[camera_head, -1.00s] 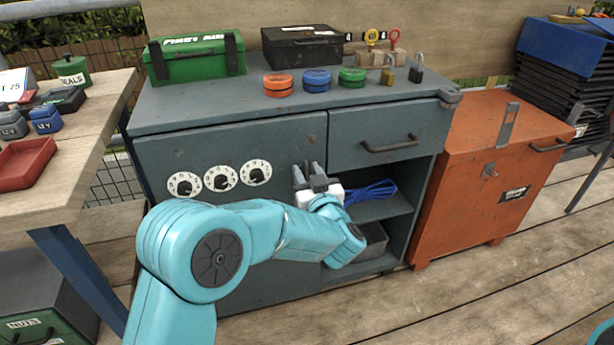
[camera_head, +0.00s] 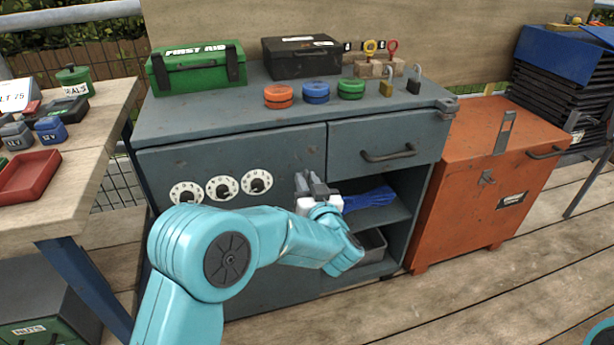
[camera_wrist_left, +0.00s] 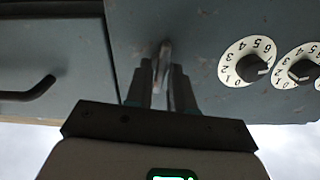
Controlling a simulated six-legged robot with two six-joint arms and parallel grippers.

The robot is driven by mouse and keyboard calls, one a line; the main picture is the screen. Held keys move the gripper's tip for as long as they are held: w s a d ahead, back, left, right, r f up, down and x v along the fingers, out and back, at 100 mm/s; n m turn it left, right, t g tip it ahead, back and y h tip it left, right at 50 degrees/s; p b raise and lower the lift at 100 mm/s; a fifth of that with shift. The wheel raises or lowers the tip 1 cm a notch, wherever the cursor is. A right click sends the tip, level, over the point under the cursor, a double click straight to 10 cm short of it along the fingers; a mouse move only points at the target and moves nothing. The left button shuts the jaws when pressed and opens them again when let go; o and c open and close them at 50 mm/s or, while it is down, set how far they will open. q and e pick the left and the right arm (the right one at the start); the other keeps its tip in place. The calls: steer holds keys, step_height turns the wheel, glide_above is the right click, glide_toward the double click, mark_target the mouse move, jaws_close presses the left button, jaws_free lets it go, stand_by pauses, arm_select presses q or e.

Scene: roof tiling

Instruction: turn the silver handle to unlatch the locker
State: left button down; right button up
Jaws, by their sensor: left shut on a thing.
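The grey locker door (camera_head: 265,150) carries three white dials and appears closed. It also fills the upper part of the left wrist view (camera_wrist_left: 200,20). My left gripper (camera_head: 311,180) is at the door's right edge, beside the open shelves. In the left wrist view its two fingers (camera_wrist_left: 165,82) are shut on the small silver handle (camera_wrist_left: 163,58), which stands out from the door between the fingertips. The handle looks close to in line with the fingers; its exact turn is unclear. In the head view the fingers cover the handle. My right gripper is out of view.
White number dials (camera_head: 222,188) sit left of the gripper. A drawer with a dark handle (camera_head: 388,152) is above right. Blue gloves (camera_head: 368,199) lie on the open shelf. An orange cabinet (camera_head: 490,190) stands at right, a wooden table (camera_head: 95,140) at left.

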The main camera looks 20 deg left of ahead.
arm_select(q)
steer(key=shift+w+d+f+m+p, duration=0.1)
steer(key=shift+f+m+p, duration=0.05)
steer(key=shift+m+p, duration=3.65)
steer(key=shift+w+d+f+m+p, duration=0.1)
steer(key=shift+m+p, duration=3.05)
steer(key=shift+m, duration=1.15)
steer(key=c, duration=1.2)
jaws_free()
steer(key=shift+s, duration=0.1)
